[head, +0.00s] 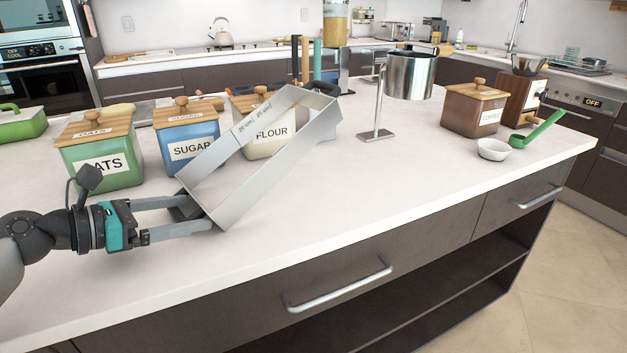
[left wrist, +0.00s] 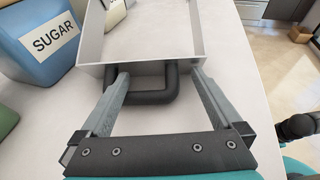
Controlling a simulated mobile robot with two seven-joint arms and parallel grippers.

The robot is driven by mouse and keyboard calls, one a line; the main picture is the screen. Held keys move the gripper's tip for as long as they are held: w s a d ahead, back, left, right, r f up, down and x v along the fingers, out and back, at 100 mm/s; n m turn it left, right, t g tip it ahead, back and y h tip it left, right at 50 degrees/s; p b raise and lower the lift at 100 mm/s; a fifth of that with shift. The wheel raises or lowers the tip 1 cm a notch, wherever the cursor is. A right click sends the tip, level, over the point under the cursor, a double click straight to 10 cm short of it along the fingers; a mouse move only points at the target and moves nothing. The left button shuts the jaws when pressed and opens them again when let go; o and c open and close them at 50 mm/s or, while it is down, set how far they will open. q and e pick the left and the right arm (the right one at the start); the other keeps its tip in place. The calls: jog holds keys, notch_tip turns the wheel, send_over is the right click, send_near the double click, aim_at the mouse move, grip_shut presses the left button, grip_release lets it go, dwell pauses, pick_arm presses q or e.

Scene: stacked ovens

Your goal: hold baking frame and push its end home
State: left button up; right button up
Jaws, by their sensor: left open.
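The baking frame is a bright metal rectangle with an open middle (head: 268,165), set at a slant, in front of the flour and sugar canisters. In the left wrist view the frame (left wrist: 92,38) reaches away from me, with a dark U-shaped handle (left wrist: 150,97) on its near end. My left gripper (head: 201,213) is open at that near end. In the left wrist view its fingers (left wrist: 159,76) stand on either side of the handle, the tips close to the end wall; I cannot tell whether they touch it. My right gripper is not seen.
A metal cup on a stand (head: 409,77) is to the right, with a small white bowl (head: 492,149) farther right. The countertop (head: 390,180) right of the frame is clear.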

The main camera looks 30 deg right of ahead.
pick_arm(q)
jog(key=shift+x, duration=0.8)
jog(key=shift+a+r, duration=0.1)
grip_shut()
jog(key=shift+w, duration=0.1)
dwell(1.0)
